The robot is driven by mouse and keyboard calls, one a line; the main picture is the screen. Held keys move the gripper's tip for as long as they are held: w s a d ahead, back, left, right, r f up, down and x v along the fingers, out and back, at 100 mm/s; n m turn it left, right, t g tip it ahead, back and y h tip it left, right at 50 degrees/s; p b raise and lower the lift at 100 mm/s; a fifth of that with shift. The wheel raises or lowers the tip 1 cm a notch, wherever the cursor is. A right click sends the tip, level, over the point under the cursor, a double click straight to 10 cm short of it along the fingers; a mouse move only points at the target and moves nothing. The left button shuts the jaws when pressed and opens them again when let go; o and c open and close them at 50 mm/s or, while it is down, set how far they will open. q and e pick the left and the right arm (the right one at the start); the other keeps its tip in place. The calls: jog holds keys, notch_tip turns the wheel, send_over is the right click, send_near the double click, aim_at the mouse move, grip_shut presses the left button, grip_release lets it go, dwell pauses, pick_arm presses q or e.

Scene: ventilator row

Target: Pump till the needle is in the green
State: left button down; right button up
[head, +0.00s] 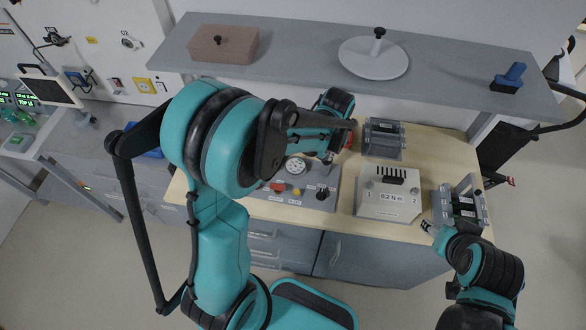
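The round white gauge (295,165) sits on a grey panel (318,203) on the wooden bench top. Its needle is too small to read. The panel also carries a red part (278,187), a yellow part (296,191) and a black knob (322,193). My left gripper (330,155) is low over the back right of the panel, just right of the gauge; its fingers are mostly hidden by my own arm. A bit of red shows beside it. No pump is clearly visible. My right gripper (429,227) is at the bench's right front, by a grey fixture; its fingers are too small to judge.
A beige box marked 0.2 Nm (389,196) stands right of the panel. Grey fixtures stand behind it (383,139) and to its right (462,207). A raised grey shelf (300,58) overhangs the back, holding a brown block (224,44), white disc (373,60) and blue-handled tool (508,79).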

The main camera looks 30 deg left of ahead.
pick_arm(q)
jog(key=shift+f, duration=0.35)
jog(key=shift+r+p, duration=1)
jog(key=shift+r, duration=0.55)
jog(key=shift+f, duration=0.25)
jog(key=shift+f+b, duration=1.25)
jog(key=shift+b, duration=0.1)
jog(key=shift+r+p, duration=1.1)
jog(key=shift+r, duration=0.35)
jog(key=shift+f, duration=0.15)
jog(key=shift+r, duration=0.25)
